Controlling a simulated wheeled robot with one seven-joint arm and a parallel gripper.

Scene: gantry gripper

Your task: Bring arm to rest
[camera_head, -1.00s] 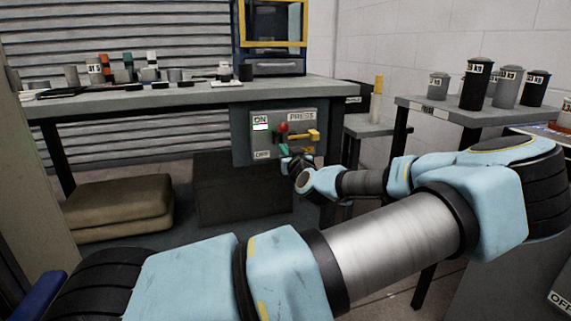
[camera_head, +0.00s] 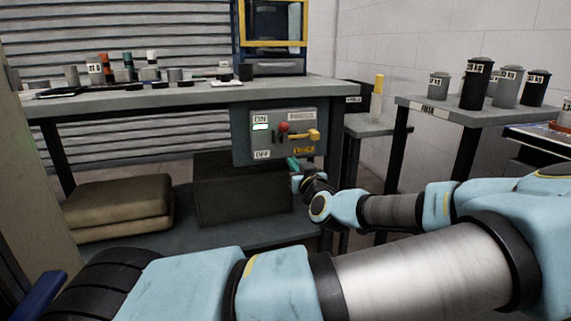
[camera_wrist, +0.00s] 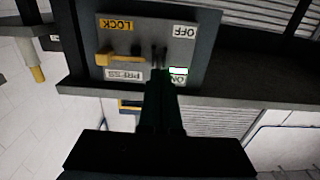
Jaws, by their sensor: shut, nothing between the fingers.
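My gripper (camera_head: 293,163) is in front of the lower part of a grey switch panel (camera_head: 240,140) fixed under the bench's front edge. It is shut and empty, and my arm reaches in from the right. In the wrist view the gripper's dark shut fingers (camera_wrist: 160,75) point at the panel (camera_wrist: 205,50), which appears upside down. I cannot tell the exact gap between fingertips and panel.
The grey bench (camera_head: 200,92) carries several weights and small parts, with a blue and yellow press frame (camera_head: 271,40) behind. Brown sacks (camera_head: 120,205) and a dark box (camera_head: 240,195) lie below the bench.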

